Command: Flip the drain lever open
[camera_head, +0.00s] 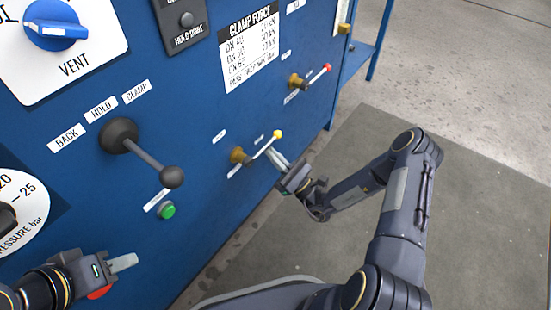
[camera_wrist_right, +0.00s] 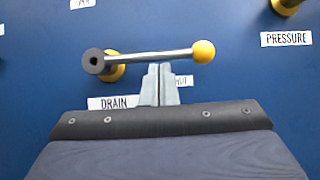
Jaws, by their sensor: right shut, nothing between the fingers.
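The drain lever is a thin metal rod with a yellow ball at its end (camera_head: 264,146), on a brass fitting (camera_head: 239,155) on the blue panel. In the right wrist view the lever (camera_wrist_right: 150,57) lies nearly level, its ball (camera_wrist_right: 203,51) to the right, above the DRAIN label (camera_wrist_right: 114,103). My right gripper (camera_wrist_right: 158,68) is shut and empty, its tips just below the rod; I cannot tell whether they touch it. In the head view the right gripper (camera_head: 274,157) is beside the lever. My left gripper (camera_head: 124,262) is at the lower left, away from the lever; its finger gap is unclear.
A red-tipped lever (camera_head: 310,77) is further along the panel. A black ball-ended handle (camera_head: 145,155) and a green button (camera_head: 168,211) lie left of the drain lever. A red part (camera_head: 100,292) shows below my left gripper.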

